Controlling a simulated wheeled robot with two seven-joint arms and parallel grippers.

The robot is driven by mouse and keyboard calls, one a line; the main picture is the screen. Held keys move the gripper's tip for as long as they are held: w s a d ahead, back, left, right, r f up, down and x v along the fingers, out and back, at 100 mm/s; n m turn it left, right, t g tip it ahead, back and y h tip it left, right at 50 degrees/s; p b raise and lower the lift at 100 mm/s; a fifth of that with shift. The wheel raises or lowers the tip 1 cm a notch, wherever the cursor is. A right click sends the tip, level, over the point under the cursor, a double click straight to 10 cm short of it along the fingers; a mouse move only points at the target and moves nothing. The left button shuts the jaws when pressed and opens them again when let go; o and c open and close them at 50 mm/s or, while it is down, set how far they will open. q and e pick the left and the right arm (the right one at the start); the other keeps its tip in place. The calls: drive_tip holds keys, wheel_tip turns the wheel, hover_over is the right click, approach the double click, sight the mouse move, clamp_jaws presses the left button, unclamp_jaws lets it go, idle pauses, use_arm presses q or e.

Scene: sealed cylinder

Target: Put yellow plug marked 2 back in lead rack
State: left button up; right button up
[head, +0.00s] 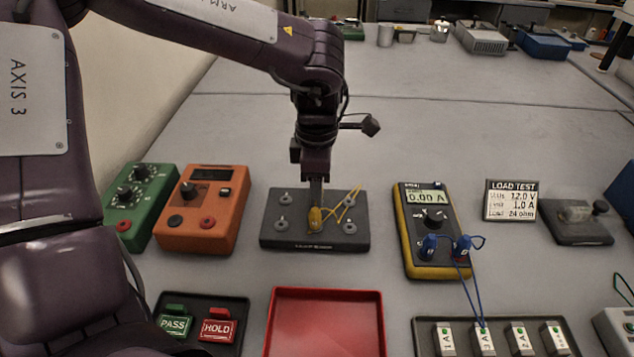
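The lead rack (268,240) is a dark grey plate with several metal posts near its corners, in the middle of the head view. A yellow plug (315,217) stands about upright over the middle of the rack, and its number is too small to read. Yellow lead (345,205) loops from it toward the rack's right side. My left gripper (316,202) points straight down from above, its fingertips at the top of the yellow plug. The fingers overlap edge-on, so their gap and any grip are hidden. My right gripper is not in view.
An orange supply (205,225) and green box (140,205) stand left of the rack. A yellow meter (437,262) with blue plugs (461,247) stands right. A red tray (325,325) lies in front. The bench behind is mostly clear.

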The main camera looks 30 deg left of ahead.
use_arm(q)
wheel_tip(320, 180, up, 8)
drive_tip(key=shift+f, duration=0.1)
idle(0.6)
idle(0.4)
